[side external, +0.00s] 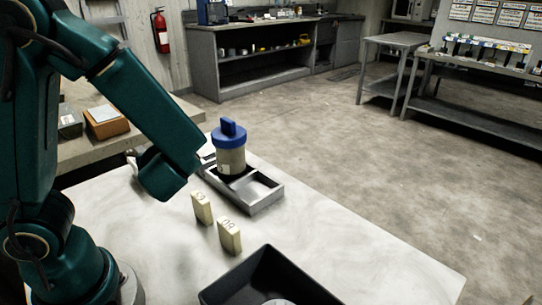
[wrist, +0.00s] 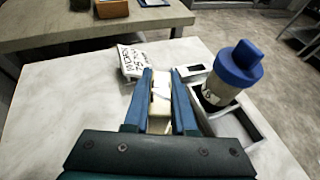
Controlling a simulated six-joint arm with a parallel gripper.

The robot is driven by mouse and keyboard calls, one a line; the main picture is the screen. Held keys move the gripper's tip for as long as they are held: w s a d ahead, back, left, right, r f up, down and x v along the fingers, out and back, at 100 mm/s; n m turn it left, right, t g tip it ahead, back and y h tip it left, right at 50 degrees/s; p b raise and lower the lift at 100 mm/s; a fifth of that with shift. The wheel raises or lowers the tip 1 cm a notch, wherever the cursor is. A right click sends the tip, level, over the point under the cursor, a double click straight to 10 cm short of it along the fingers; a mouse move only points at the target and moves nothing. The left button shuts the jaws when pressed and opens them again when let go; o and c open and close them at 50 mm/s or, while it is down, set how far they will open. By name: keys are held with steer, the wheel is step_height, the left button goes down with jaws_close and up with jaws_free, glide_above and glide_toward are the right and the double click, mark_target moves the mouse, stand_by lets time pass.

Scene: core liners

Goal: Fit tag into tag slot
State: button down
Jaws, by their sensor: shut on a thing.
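My gripper (wrist: 161,76) is shut on a pale cream tag (wrist: 160,100), which sits between its two blue fingers in the wrist view. In the side view my own arm hides most of the gripper and the held tag. A grey tray (side external: 264,203) lies just right of the gripper, and it also shows in the wrist view (wrist: 262,148). A small framed opening (wrist: 191,73) at the tray's end, just beyond the right finger, looks like the tag slot. I cannot tell whether the tag touches it.
A clear liner with a blue cap (side external: 229,131) stands upright in the tray, close right of the gripper. Two marked cream tags (side external: 202,207) (side external: 230,236) stand on the white table. A black bin (side external: 268,278) is at the front. A lettered card (wrist: 131,62) lies beyond the left finger.

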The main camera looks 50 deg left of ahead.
steer(key=w+d+r+m+t+h, duration=0.75)
steer(key=d+r+m, duration=0.3)
steer(key=r, duration=0.25)
steer(key=w+a+f, duration=0.2)
steer(key=w+a, duration=0.3)
steer(key=w, duration=0.4)
steer(key=w+a+f, duration=0.2)
steer(key=a, duration=0.5)
steer(key=w+a+f, duration=0.2)
steer(key=a+f, duration=0.1)
steer(key=a, duration=0.3)
steer(key=shift+s+a+f+m+t+h, duration=0.2)
steer(key=shift+s+a+f+m+h, duration=0.45)
steer(key=shift+f, duration=1.9)
steer(key=shift+s+a+f+m+t+h, duration=0.3)
steer(key=shift+a+f+h, duration=0.55)
steer(key=shift+f, duration=1.65)
steer(key=shift+s+a+f+m+t+h, duration=0.1)
steer(key=shift+s+a+f+m+h, duration=0.6)
steer(key=shift+f, duration=1.85)
steer(key=shift+w+d+h, duration=0.2)
steer(key=shift+w+h, duration=0.05)
steer(key=shift+w, duration=0.1)
steer(key=shift+f, duration=0.55)
